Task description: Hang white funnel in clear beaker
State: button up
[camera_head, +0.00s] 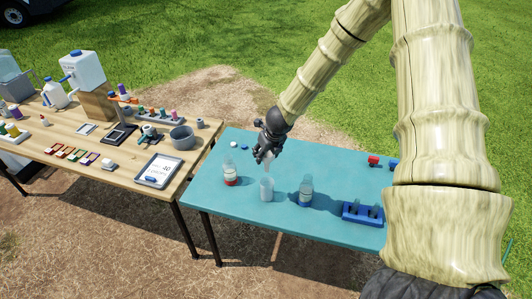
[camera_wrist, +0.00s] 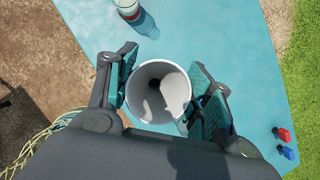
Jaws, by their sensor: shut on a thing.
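My gripper (camera_head: 264,155) is shut on the white funnel (camera_head: 267,165) and holds it above the teal table. In the wrist view the funnel (camera_wrist: 146,107) sits between the two finger pads, its wide round mouth facing the camera and a dark hole inside. The clear beaker (camera_head: 267,190) stands upright on the teal table, just below the funnel in the head view. I cannot tell whether the funnel's stem reaches into the beaker. The beaker cannot be made out in the wrist view, where the funnel and gripper cover the area below.
On the teal table (camera_head: 215,203), a bottle with red (camera_head: 230,174) stands left of the beaker and a blue-banded bottle (camera_head: 306,190) right of it. A blue rack (camera_head: 362,213) is near the right front. A wooden table (camera_head: 60,130) with sampling gear stands at left.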

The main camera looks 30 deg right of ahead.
jog(key=shift+f+b, duration=1.85)
jog(key=shift+f, duration=0.65)
jog(key=shift+f+b, duration=3.15)
jog(key=shift+f, duration=0.55)
jog(key=shift+s+f+b, duration=0.2)
jog(key=shift+f+b, duration=0.1)
jog(key=shift+f, duration=0.1)
dwell(0.3)
jog(key=o, duration=0.7)
jog(key=shift+c, duration=0.2)
jog(key=o, duration=0.3)
jog(key=shift+w+f, duration=0.15)
jog(key=shift+w, duration=0.05)
jog(key=shift+r, duration=0.3)
